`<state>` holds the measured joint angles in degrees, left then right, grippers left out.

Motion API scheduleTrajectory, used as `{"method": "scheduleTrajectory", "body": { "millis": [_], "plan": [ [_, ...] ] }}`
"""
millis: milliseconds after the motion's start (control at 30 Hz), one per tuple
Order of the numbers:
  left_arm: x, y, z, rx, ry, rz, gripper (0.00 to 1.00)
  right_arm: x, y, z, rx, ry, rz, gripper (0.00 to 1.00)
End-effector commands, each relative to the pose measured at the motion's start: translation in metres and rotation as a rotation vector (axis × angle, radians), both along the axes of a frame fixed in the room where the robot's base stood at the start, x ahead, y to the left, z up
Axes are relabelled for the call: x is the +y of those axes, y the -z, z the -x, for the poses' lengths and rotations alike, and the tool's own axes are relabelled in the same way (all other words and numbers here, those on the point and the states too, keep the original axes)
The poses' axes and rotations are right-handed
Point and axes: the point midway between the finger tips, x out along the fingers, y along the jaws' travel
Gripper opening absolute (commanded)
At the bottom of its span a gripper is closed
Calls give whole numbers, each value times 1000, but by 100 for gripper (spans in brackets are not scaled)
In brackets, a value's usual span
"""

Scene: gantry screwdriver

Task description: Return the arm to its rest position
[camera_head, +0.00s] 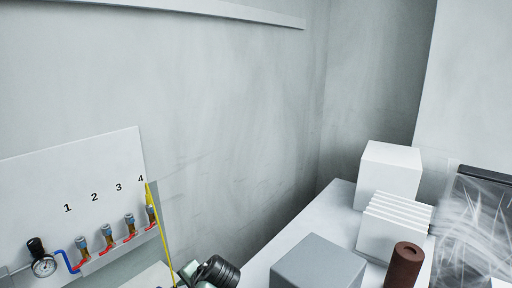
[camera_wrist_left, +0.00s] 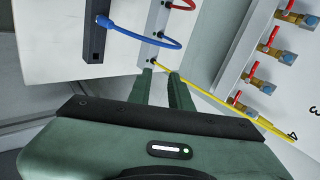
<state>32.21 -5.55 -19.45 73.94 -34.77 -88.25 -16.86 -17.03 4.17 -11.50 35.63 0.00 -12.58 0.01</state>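My left gripper (camera_wrist_left: 160,76) shows in the left wrist view with its two green fingers apart and nothing visible between them. Its tips are near the lower end of a grey strip (camera_wrist_left: 154,45) with hose ports, where a yellow hose (camera_wrist_left: 205,92) begins; I cannot tell whether they touch. In the head view, part of my dark and green arm (camera_head: 212,272) shows at the bottom edge, and the fingers cannot be made out. My right gripper is in neither view.
A white panel (camera_head: 75,180) numbered 1 to 4 carries several red-handled valves (camera_head: 106,232) and a gauge (camera_head: 44,266) at left. At right, a table (camera_head: 296,228) holds a grey box (camera_head: 318,264), white boxes (camera_head: 390,172) and a brown cylinder (camera_head: 405,266). A blue hose (camera_wrist_left: 135,33) loops near the gripper.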

Motion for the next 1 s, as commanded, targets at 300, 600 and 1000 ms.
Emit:
{"method": "scheduleTrajectory", "body": {
  "millis": [300, 600, 1000],
  "plan": [
    [8, 86, 131, 45, -104, 306, 20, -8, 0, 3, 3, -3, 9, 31],
    [12, 98, 273, 69, -211, 566, 20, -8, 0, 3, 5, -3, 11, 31],
    [9, 68, 360, 88, -258, 706, 20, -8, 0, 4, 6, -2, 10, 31]
  ]
}}
